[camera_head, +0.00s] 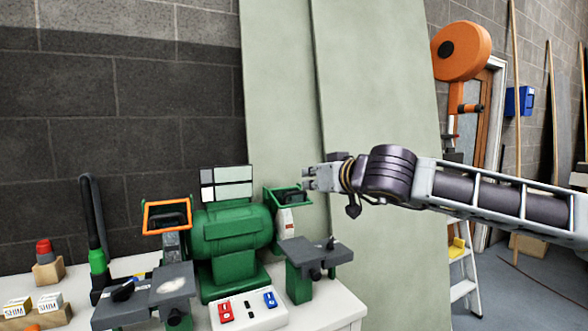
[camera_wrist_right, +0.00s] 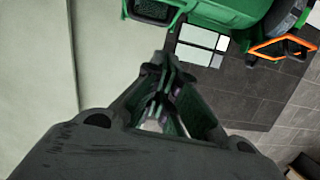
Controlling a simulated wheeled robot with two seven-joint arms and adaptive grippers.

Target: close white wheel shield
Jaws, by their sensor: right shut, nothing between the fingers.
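A green bench grinder (camera_head: 231,232) stands on a white table. On its right side is a green-framed shield (camera_head: 288,196) with a dark window, standing out above the white wheel (camera_head: 284,219). My right gripper (camera_head: 306,180) is shut and empty, just right of this shield and slightly above it; I cannot tell whether they touch. In the right wrist view, the shut fingers (camera_wrist_right: 165,82) point toward the grinder, with the green-framed shield (camera_wrist_right: 152,10) at the top edge. My left gripper is not in view.
An orange-framed shield (camera_head: 167,216) is on the grinder's left side. Grey tool rests (camera_head: 316,251) stand in front of the wheels. A switch box with red and blue switches (camera_head: 249,308) sits at the front. Pale green panels (camera_head: 370,80) lean behind.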

